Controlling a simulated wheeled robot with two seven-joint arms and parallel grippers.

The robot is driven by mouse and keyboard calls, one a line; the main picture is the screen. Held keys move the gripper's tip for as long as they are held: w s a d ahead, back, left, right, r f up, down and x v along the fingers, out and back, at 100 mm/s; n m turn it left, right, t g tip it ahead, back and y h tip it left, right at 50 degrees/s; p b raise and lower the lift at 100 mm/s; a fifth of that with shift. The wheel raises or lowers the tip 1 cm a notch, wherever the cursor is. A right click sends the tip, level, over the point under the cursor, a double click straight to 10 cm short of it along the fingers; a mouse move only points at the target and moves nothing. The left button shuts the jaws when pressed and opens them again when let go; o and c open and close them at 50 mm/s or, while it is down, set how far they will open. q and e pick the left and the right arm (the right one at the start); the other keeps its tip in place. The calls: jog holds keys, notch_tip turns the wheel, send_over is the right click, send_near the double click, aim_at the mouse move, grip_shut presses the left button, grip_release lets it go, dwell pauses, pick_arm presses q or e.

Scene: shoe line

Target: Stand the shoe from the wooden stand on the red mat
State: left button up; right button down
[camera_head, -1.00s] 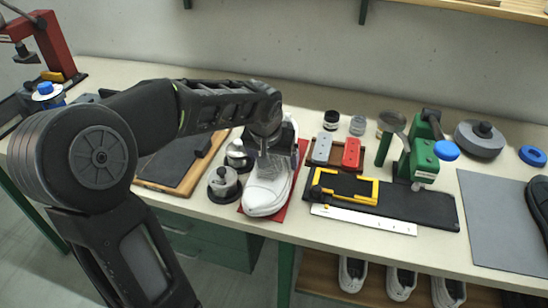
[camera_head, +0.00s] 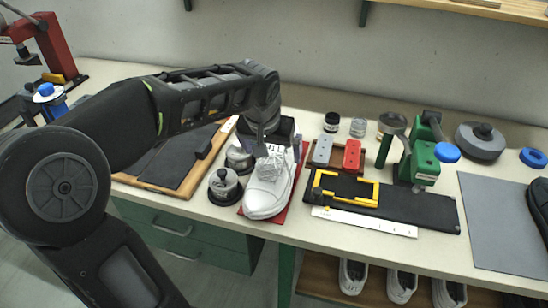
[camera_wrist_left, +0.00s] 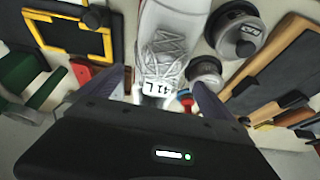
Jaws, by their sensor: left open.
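A white laced shoe (camera_head: 266,192) stands upright on the red mat (camera_head: 283,214), toe toward the front edge of the bench. The shoe covers most of the mat, and only its edges show. In the left wrist view the shoe (camera_wrist_left: 165,45) has a tag reading "41 L" at its near end. My left gripper (camera_head: 264,146) is open above the back part of the shoe. In the left wrist view the fingers of this gripper (camera_wrist_left: 162,88) are spread, one on each side of the tagged end. I cannot make out the wooden stand for certain. My right gripper is out of view.
Two metal weights, one of them a round weight (camera_head: 224,186), stand close left of the shoe. A wooden board with a dark pad (camera_head: 170,165) lies further left. A black mat with a yellow frame (camera_head: 347,188) and a green press (camera_head: 420,163) are at right.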

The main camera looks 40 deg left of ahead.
pick_arm(q)
jog(key=v, duration=0.6)
jog(key=shift+s+r, duration=0.1)
jog(key=shift+r, duration=0.15)
dwell(0.5)
